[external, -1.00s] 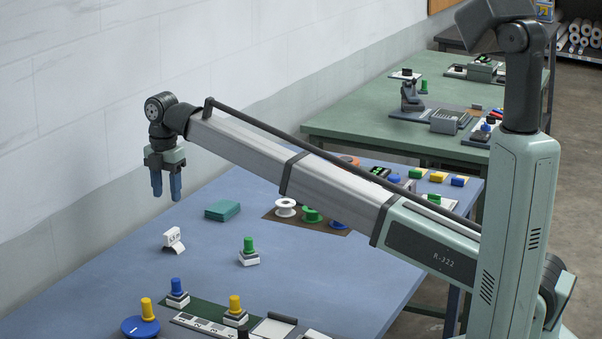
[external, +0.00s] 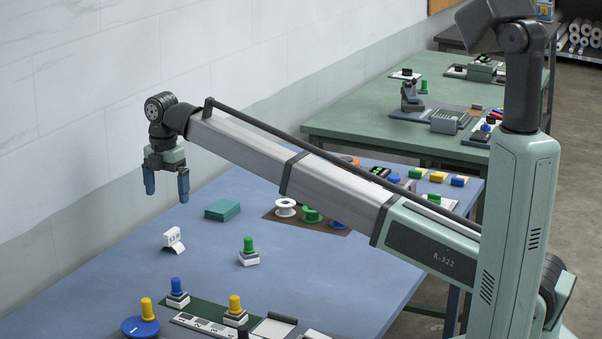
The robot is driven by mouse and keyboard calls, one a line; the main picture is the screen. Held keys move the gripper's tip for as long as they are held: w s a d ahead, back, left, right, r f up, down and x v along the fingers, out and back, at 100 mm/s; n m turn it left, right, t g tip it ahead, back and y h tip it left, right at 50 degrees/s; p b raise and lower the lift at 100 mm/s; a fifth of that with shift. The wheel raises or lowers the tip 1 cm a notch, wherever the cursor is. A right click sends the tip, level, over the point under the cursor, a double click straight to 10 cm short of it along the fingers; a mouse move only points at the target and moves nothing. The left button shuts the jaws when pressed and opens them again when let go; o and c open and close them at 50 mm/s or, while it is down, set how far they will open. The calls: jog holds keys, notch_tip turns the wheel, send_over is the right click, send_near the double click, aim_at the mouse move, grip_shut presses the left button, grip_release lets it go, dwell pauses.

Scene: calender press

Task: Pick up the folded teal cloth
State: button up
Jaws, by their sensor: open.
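The folded teal cloth (external: 222,210) lies flat on the blue table (external: 310,264), as a small thick rectangle left of the spools. My gripper (external: 167,198) hangs from the end of my arm with its two blue fingers pointing down. The fingers are spread apart with nothing between them. In the picture my gripper is to the left of the cloth and a little higher, apart from it. How far it is above the table is hard to tell from this one view.
A white spool (external: 286,207) and a green spool (external: 312,214) stand on a brown mat right of the cloth. A small white stand (external: 172,240) and a green-knobbed stamp (external: 249,251) are in front. More stamps and a blue disc (external: 140,326) are nearer the front edge.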

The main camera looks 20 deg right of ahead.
send_over(222, 206)
notch_tip(222, 206, down, 14)
jog(key=shift+r, duration=0.15)
jog(key=shift+w, duration=0.1)
dwell(0.8)
jog(key=shift+c, duration=0.3)
jog(key=c, duration=1.1)
